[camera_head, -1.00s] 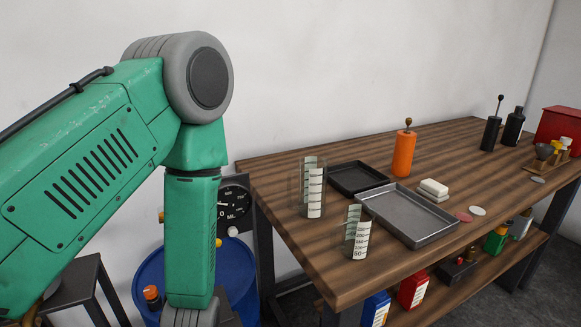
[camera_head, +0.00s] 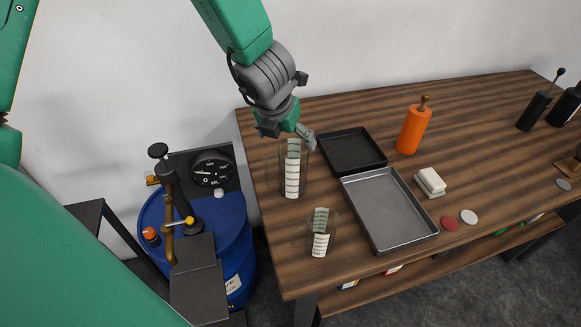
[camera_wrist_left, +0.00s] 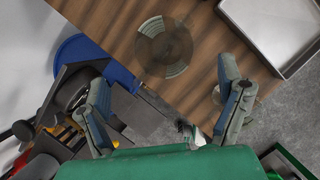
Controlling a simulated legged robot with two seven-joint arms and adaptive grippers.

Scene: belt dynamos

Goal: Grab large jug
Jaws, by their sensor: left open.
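The large jug (camera_head: 292,172) is a tall clear cylinder with a pale marked scale, standing upright near the table's left end. My left gripper (camera_head: 287,132) is open and points down just above and behind its rim. In the left wrist view the jug (camera_wrist_left: 165,47) shows from above as a round clear shape, beyond the gap between the open fingers (camera_wrist_left: 163,76). Nothing is between the fingers. A smaller clear jug (camera_head: 320,233) with a similar scale stands closer to the front edge. My right gripper is not in view.
On the wooden table (camera_head: 345,270), a black tray (camera_head: 352,150) and a grey metal tray (camera_head: 388,208) lie right of the jugs. An orange bottle (camera_head: 412,130) and white blocks (camera_head: 430,182) stand further right. A blue drum (camera_head: 232,235) is left of the table.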

